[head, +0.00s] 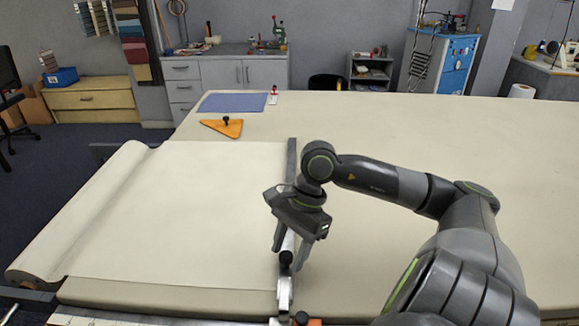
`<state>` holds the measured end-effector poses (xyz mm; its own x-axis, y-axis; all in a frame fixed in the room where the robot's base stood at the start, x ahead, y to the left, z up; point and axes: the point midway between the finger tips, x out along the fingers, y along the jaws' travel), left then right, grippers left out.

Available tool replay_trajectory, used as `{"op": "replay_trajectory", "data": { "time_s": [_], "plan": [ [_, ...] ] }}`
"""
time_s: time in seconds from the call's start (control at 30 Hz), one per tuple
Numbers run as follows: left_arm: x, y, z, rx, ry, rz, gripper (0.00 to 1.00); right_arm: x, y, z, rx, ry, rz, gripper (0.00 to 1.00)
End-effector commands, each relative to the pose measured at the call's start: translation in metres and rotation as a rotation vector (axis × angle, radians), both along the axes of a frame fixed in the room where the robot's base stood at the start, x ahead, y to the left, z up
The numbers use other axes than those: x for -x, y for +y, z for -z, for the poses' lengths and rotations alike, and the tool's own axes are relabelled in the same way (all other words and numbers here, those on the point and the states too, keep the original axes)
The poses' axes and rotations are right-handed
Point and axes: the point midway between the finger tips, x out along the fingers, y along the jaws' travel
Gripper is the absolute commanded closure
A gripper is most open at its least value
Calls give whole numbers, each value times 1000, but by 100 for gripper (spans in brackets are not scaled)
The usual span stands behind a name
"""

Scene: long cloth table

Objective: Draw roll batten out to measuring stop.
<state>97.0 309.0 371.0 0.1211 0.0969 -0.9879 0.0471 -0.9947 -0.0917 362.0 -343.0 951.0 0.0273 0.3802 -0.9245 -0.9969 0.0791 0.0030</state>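A cream cloth (185,205) lies flat on the table, running from a thick roll (80,205) at the left to a long grey batten (291,160) along its right edge. A black knob (286,257) stands near the batten's front end, above a pale metal fitting (285,290). My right gripper (288,256) points down over this end. Its fingers are apart, one on either side of the knob; I see no clear contact. It hides part of the batten. I cannot pick out the measuring stop with certainty. My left gripper is not in view.
An orange triangle with a black knob (222,126), a blue mat (232,102) and a small red-and-white item (273,96) lie at the table's far left. The table (430,145) right of the batten is bare beyond my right arm. A metal rail crosses the front edge.

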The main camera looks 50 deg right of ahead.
Motion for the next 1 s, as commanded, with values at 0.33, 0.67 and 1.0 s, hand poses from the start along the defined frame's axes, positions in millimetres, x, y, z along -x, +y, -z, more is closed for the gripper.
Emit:
{"op": "replay_trajectory", "data": {
  "time_s": [0.33, 0.67, 1.0],
  "plan": [
    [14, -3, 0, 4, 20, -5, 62, 0, -3, -6, 2, -3, 0, 53],
    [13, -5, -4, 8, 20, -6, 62, 1, -17, -38, 5, -1, 2, 53],
    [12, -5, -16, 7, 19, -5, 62, 3, -31, -73, 4, 2, 1, 53]
  ]
}}
